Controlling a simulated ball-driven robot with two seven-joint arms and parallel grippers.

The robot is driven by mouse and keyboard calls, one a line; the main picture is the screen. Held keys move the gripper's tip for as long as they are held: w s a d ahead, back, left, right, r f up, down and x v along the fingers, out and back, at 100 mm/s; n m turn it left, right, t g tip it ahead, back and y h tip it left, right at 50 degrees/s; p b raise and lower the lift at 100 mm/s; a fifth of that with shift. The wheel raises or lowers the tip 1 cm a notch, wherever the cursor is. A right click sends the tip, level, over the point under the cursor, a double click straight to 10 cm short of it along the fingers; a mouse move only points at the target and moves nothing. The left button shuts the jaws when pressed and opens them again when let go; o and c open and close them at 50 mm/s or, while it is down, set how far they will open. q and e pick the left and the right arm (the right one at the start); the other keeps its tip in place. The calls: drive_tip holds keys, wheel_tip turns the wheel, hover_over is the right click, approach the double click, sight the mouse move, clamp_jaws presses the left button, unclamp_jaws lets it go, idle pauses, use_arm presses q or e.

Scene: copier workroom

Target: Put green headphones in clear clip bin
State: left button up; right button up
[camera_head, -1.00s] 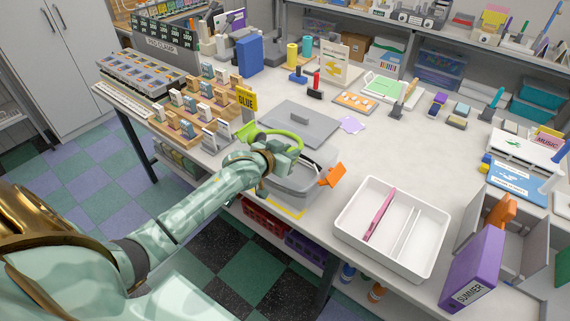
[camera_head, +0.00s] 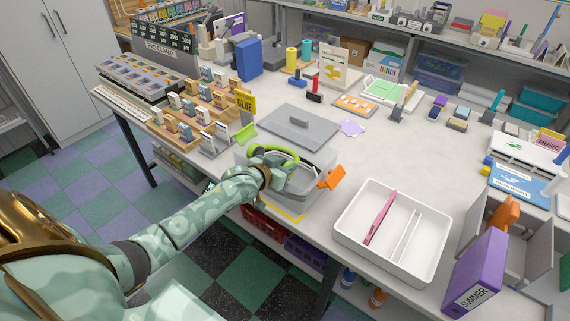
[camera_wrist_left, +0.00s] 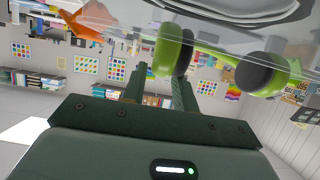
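The green headphones (camera_head: 275,152) are at the left part of the clear clip bin (camera_head: 297,205), about level with its rim; whether they rest on it I cannot tell. The bin is see-through grey with an orange clip (camera_head: 331,178) on its right side. My left gripper (camera_head: 268,168) is at the bin's left side, beside the headphones. In the left wrist view its fingers (camera_wrist_left: 163,82) stand apart with a gap between them. One green ear cup (camera_wrist_left: 172,48) is right at the fingertips, the other (camera_wrist_left: 268,74) lies to the right. My right gripper is not in view.
A grey lid (camera_head: 298,124) lies behind the bin. A white divided tray (camera_head: 432,245) with a pink item is to its right. A small-item rack with a yellow GLUE sign (camera_head: 245,101) stands to the left.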

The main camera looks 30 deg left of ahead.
use_arm(q)
drive_tip(key=shift+o, duration=0.9)
drive_tip(key=shift+r, duration=0.15)
